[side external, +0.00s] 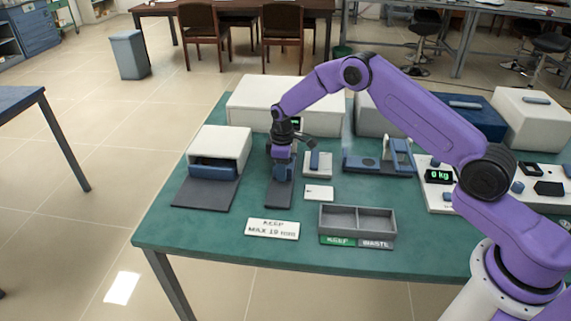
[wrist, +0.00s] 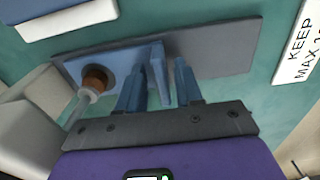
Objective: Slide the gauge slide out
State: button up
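The gauge slide looks to be the blue piece (wrist: 128,62) with an upright blue fin (wrist: 157,66), on a long dark grey plate (wrist: 222,47) in the wrist view. A brown round piece (wrist: 96,77) sits at its left end, beside a pale rod-like tip. My gripper (wrist: 159,64) is open, with one blue finger on each side of the fin; a gap shows on the right, and contact on the left is unclear. In the side view my gripper (side external: 282,158) points down over the same grey plate (side external: 279,195) and hides most of the slide.
A white furnace box (side external: 222,143) with a blue front stands to the left. A small white block with a blue upright (side external: 318,162) is close on the right. A grey two-part tray (side external: 357,220) and a KEEP sign (side external: 272,228) lie nearer the front edge.

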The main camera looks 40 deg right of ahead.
aim_at(277, 204)
jog(key=shift+s+a+f, duration=0.15)
jog(key=shift+s+f, duration=0.1)
jog(key=shift+f, duration=0.2)
jog(key=shift+a, duration=0.1)
jog(key=c, duration=0.7)
jog(key=shift+s+a, duration=3.6)
jog(key=shift+s, duration=0.05)
jog(key=o, duration=0.5)
jog(key=shift+c, duration=0.2)
jog(key=shift+w+d+r, duration=0.1)
jog(key=shift+w+r, duration=0.05)
jog(key=shift+r, duration=0.75)
jog(key=shift+w+d+r, duration=0.1)
jog(key=shift+w+r, duration=0.05)
jog(key=shift+r, duration=2.55)
